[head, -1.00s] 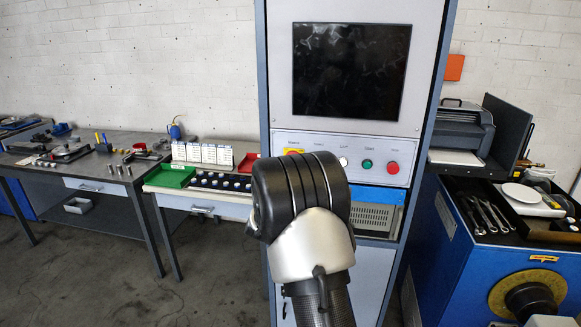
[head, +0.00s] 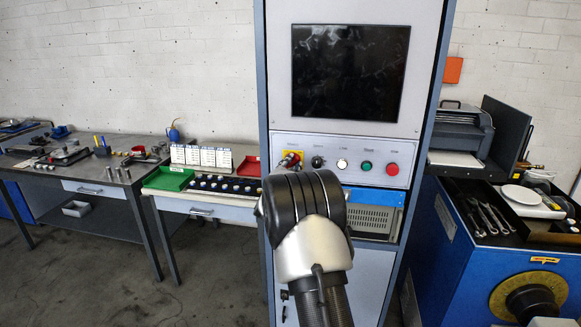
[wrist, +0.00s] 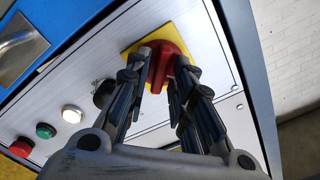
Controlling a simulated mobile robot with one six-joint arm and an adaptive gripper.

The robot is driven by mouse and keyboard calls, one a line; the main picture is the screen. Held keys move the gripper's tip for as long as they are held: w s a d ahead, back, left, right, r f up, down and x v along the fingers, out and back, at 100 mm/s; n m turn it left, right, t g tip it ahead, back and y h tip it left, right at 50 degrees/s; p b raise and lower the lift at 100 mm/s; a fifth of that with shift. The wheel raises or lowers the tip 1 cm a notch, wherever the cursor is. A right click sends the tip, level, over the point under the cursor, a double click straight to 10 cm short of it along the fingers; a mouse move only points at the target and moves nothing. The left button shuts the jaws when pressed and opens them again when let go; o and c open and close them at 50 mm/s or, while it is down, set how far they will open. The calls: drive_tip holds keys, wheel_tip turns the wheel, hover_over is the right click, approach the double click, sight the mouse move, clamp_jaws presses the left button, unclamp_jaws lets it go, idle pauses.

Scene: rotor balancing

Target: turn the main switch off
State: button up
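The main switch (wrist: 172,62) is a red rotary handle on a yellow square plate. In the wrist view it lies at the top centre, between the fingers of my gripper (wrist: 166,68). The fingers sit close against both sides of the handle and look shut on it; part of the handle is hidden by them. In the head view the switch's yellow plate (head: 299,154) shows at the left end of the cabinet's control panel, with my gripper's fingertips partly over it and my wrist just below.
On the same panel, a black knob (head: 317,162) is right beside the switch, followed by a white button (head: 342,164), a green button (head: 366,166) and a red button (head: 392,169). A dark screen (head: 350,72) is above. Workbenches stand left, a blue machine right.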

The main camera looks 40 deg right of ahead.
clamp_jaws()
drive_tip(key=shift+n, duration=0.4)
drive_tip(key=n+p, duration=0.1)
drive_tip(key=n, duration=0.2)
drive_tip(key=shift+r+n+p, duration=0.1)
drive_tip(key=shift+n+p, duration=0.3)
drive_tip(key=n+p, duration=0.2)
drive_tip(key=n, duration=0.2)
drive_tip(key=n+p, duration=0.1)
drive_tip(key=n, duration=0.4)
drive_tip(key=shift+w+a+p, duration=0.1)
drive_tip(key=shift+p, duration=0.3)
drive_tip(key=n+p, duration=0.1)
drive_tip(key=n, duration=0.3)
drive_tip(key=shift+n+p, duration=0.3)
drive_tip(key=shift+n, duration=0.1)
